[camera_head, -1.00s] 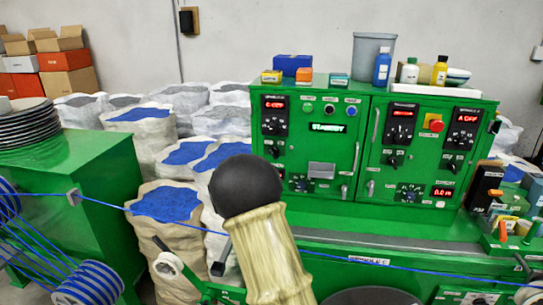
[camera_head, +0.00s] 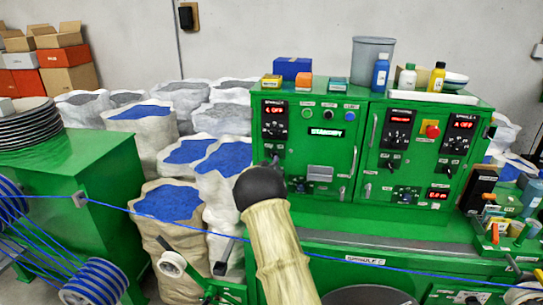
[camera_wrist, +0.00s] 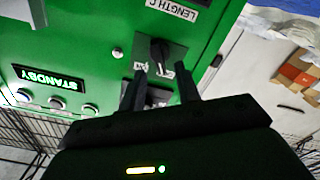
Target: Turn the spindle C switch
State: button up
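The left panel of the green cabinet has a red display over a black rotary switch (camera_head: 274,131), taken as spindle C; the small label is hard to read. A lower black knob (camera_wrist: 158,47) shows in the wrist view near an upside-down "LENGTH C" label (camera_wrist: 172,10). My gripper (camera_wrist: 160,90) is open, its two black fingers apart and pointing at the panel. A dark plate (camera_wrist: 157,98) shows between the fingers; its switch is mostly hidden, and contact cannot be told. In the head view my own arm hides the gripper.
A lit STANDBY sign (camera_head: 326,133) and buttons sit right of the switch. A blue cable (camera_head: 400,271) runs across in front of the machine. Bottles (camera_head: 381,70) and a grey bucket (camera_head: 372,55) stand on the cabinet. Sacks of blue pellets (camera_head: 168,203) stand left.

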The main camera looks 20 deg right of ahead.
aim_at(272, 157)
jog(key=shift+p+x, duration=0.65)
jog(key=shift+x, duration=1.15)
grip_shut()
